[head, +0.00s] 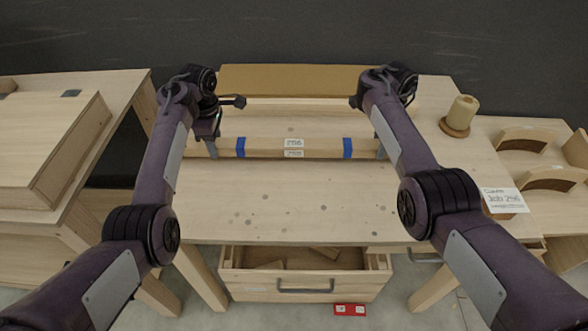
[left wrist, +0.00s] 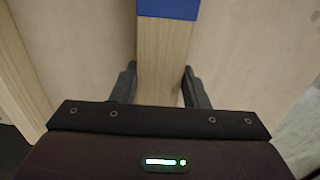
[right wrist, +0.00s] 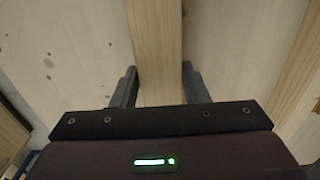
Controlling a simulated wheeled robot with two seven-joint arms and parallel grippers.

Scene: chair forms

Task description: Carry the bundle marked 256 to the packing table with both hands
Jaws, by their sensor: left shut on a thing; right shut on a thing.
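The bundle (head: 268,148) is a long pale wooden bar with two blue bands and a white label in its middle; the label's number is too small to read surely. It lies level across the picture at the worktable (head: 290,205); I cannot tell whether it touches the top. My left gripper (head: 212,148) is shut on its left end, outside the left band. The left wrist view shows the bundle (left wrist: 163,60) between the fingers. My right gripper (head: 381,148) is shut on its right end. The right wrist view shows the wood (right wrist: 155,50) between the fingers.
An open drawer (head: 305,284) with wood pieces sticks out below the worktable. A bench with a large wooden box (head: 45,140) stands at left. A twine spool (head: 460,115), a job card (head: 505,201) and curved wooden holders (head: 530,140) are at right. A red object (head: 350,310) lies on the floor.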

